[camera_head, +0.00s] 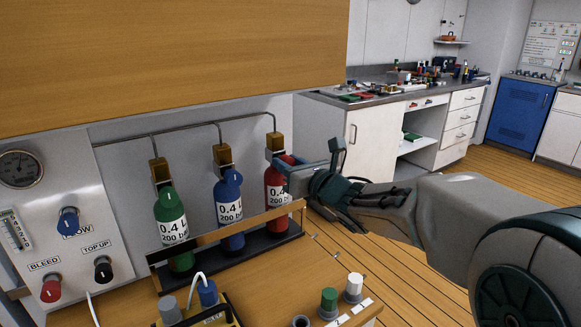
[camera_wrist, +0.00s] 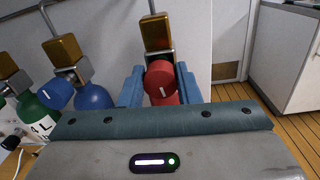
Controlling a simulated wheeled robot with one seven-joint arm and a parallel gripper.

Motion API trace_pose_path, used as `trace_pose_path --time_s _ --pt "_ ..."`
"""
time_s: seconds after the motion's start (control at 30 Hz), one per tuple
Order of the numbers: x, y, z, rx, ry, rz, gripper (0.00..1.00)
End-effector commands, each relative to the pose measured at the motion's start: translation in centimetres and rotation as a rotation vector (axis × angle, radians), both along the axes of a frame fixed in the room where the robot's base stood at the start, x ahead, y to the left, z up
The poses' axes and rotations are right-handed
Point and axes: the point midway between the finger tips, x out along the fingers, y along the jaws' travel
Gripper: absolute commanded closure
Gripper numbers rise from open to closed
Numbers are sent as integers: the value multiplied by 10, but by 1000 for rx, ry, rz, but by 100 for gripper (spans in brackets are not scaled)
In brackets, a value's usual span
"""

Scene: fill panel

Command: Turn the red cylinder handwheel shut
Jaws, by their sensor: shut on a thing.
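The red cylinder (camera_head: 278,192) stands at the right end of a row of three in a rack, marked 0.4 L, 200 bar. Its red handwheel (camera_wrist: 160,73) has a white mark and sits below a brass block (camera_wrist: 155,32). In the wrist view my gripper (camera_wrist: 160,88) has one blue finger on each side of the handwheel, shut on it. In the head view my gripper (camera_head: 290,172) reaches the cylinder's top from the right and hides part of the handwheel.
The blue cylinder (camera_head: 229,207) and green cylinder (camera_head: 171,224) stand to the left. A gauge panel (camera_head: 60,215) with BLEED and TOP UP knobs is at far left. A wooden rail (camera_head: 235,232) runs in front of the cylinders. Green and white knobs (camera_head: 353,285) stand at the bench's front right.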

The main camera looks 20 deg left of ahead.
Motion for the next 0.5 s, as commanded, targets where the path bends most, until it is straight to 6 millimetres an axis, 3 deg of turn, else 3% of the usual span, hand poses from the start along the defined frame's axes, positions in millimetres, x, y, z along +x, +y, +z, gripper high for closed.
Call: trace_pose_path --time_s 0.5 --pt "1 -1 -5 272 316 -1 93"
